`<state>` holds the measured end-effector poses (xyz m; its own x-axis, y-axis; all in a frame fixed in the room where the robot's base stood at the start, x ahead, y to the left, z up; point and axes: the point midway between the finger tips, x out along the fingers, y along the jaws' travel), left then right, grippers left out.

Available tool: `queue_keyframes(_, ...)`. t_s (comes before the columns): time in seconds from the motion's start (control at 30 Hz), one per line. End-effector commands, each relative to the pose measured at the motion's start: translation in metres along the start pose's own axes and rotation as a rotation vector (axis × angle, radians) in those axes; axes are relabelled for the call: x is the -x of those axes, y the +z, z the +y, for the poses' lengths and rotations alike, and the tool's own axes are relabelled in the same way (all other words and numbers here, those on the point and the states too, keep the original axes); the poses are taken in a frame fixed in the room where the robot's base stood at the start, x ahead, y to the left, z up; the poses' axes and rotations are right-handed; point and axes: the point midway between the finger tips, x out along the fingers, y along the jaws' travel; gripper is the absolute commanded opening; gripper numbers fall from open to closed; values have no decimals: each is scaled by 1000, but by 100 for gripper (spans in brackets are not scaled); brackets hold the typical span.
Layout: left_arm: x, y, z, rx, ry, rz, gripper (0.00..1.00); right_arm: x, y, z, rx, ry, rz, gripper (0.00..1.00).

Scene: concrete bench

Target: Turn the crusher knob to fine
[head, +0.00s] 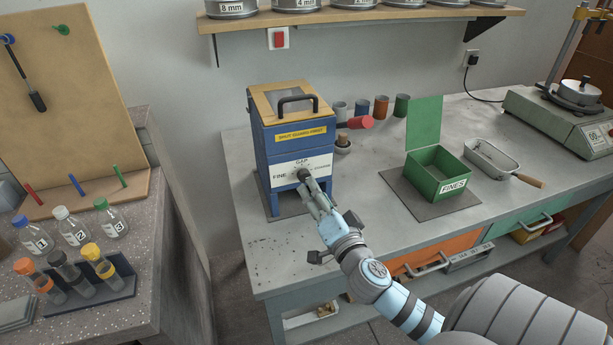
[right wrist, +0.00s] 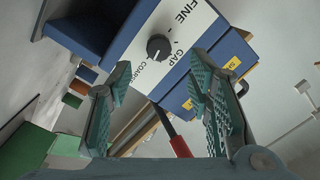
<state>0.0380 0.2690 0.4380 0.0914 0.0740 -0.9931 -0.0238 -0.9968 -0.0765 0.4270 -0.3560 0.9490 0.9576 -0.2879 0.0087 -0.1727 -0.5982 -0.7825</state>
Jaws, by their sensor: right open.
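The blue crusher (head: 283,144) stands on the bench with its yellow-framed lid down. Its white dial plate (head: 284,168) reads FINE at left, GAP at top and COARSE at right. The black crusher knob (head: 304,174) is partly hidden by my right gripper (head: 314,194) in the head view. In the right wrist view the knob (right wrist: 159,47) shows whole, beyond and between the fingertips. A small pale mark is on it; I cannot tell its exact setting. My right gripper (right wrist: 158,82) is open and empty, apart from the knob. My left gripper is not in view.
A red-ended lever (head: 360,122) sticks out at the crusher's right side. The open green FINES box (head: 437,177) and a metal scoop (head: 490,158) stand farther right. Several cups line the wall behind. A separate bench with bottles (head: 72,226) is at left.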

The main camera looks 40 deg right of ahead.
Motion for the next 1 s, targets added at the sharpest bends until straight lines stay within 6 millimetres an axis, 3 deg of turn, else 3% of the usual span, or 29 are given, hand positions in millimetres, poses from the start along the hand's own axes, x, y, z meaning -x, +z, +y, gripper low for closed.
queue_keyframes(0.1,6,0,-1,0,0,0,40,-30,-1,-2,-2,-1,1,46)
queue_keyframes(0.2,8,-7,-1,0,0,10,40,-46,1,-2,-1,-2,-1,46)
queue_keyframes(0.33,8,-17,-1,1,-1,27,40,-56,2,-1,-1,-2,-4,46)
queue_keyframes(0.57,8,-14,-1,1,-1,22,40,-57,3,-1,0,-3,-5,46)
queue_keyframes(0.87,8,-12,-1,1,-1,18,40,-57,3,-1,0,-2,-5,0)
queue_keyframes(1.0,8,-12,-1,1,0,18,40,-57,3,-1,3,-2,-5,0)
